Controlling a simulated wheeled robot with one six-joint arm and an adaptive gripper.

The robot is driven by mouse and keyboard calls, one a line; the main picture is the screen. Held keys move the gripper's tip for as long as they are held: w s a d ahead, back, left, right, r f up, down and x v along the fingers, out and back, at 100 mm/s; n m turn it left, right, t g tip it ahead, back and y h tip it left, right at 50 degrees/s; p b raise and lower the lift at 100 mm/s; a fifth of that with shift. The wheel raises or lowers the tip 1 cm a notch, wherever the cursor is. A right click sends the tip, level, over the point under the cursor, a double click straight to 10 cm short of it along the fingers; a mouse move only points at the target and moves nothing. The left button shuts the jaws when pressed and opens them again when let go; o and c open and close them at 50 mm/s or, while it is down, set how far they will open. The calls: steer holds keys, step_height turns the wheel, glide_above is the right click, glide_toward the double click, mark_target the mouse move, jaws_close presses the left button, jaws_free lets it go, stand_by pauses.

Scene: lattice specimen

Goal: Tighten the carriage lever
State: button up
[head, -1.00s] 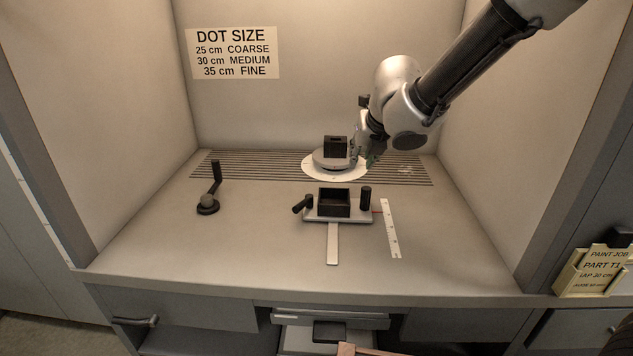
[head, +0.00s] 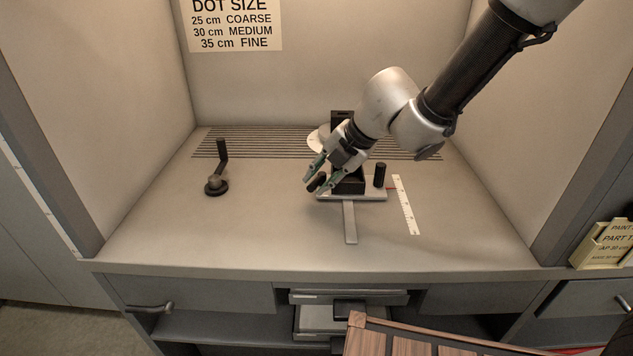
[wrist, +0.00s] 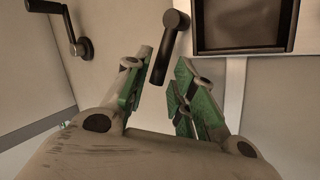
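The carriage (head: 372,197) is a light plate on a rail, with an open black box on it and an upright black knob at its right. The black carriage lever (wrist: 171,45) is at the carriage's left side. In the wrist view it angles down from its round pivot, its free end between my fingers. My gripper (head: 316,180) is open at the lever, with green-padded fingers on either side. Gaps show between the lever and both fingers in the wrist view (wrist: 162,78). In the head view the fingers partly hide the lever (head: 317,182).
A black crank (head: 217,180) stands on the bench at the left. A white ruler (head: 406,205) lies right of the carriage. A round white disc (head: 318,139) and a dark block (head: 342,118) are behind, partly hidden by my arm. The bench front is clear.

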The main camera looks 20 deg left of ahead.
mark_target(316, 183)
steer(key=shift+x, duration=1.95)
